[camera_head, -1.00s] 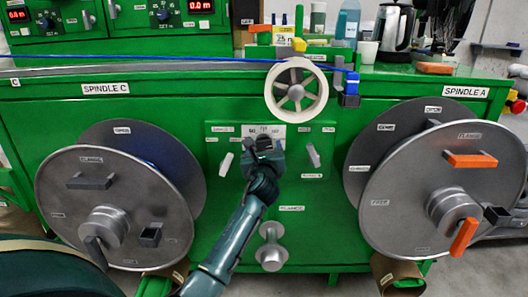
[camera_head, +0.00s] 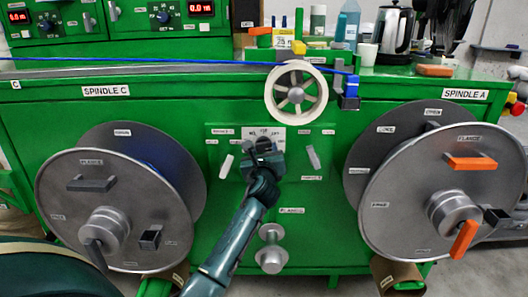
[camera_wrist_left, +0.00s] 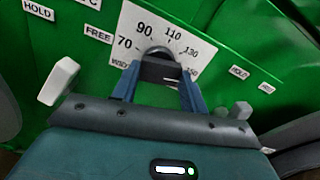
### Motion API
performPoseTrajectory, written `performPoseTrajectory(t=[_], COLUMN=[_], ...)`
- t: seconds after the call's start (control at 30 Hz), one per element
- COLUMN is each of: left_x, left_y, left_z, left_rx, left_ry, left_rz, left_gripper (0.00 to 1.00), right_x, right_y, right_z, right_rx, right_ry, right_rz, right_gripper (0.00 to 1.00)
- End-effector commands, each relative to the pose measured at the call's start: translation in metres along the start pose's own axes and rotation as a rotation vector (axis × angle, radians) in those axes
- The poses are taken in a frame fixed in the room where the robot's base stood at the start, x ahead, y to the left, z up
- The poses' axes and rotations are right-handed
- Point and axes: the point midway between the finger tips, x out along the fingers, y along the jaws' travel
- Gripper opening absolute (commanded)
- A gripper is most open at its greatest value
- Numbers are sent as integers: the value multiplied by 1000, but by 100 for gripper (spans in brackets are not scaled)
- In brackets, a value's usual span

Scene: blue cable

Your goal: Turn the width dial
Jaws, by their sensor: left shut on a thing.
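The width dial's white scale plate (camera_wrist_left: 130,30) shows in the left wrist view, with numbers such as 70, 90, 110 and 130. The dark round dial knob (camera_wrist_left: 157,53) sits at the plate's lower middle. My left gripper (camera_wrist_left: 158,75) is shut on the knob, one finger on each side. In the head view the plate (camera_head: 276,133) is on the green front panel, and my left gripper (camera_head: 264,148) covers most of the dial. The knob's exact pointer setting is hidden by the gripper. My right gripper is not in view.
A white lever (camera_head: 226,166) and a grey lever (camera_head: 313,158) flank the dial. Large metal spools stand left (camera_head: 70,215) and right (camera_head: 400,215). A pale wheel (camera_head: 296,116) hangs above, beside the blue cable (camera_head: 200,60). A grey knob (camera_head: 271,259) projects below.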

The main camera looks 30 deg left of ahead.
Motion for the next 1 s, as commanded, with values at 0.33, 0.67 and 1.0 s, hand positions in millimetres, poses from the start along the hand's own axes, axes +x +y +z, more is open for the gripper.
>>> performPoseTrajectory(t=[0.33,0.67,1.0], left_x=[0,0,0], left_y=[0,0,0], left_z=[1,0,0], left_rx=[-219,-532,-856], left_ry=[2,2,2], left_rz=[1,1,1], left_gripper=[21,21,21], right_x=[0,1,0], right_y=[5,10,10], right_z=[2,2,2], right_rx=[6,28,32], right_ry=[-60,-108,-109], right_rz=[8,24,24], right_gripper=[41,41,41])
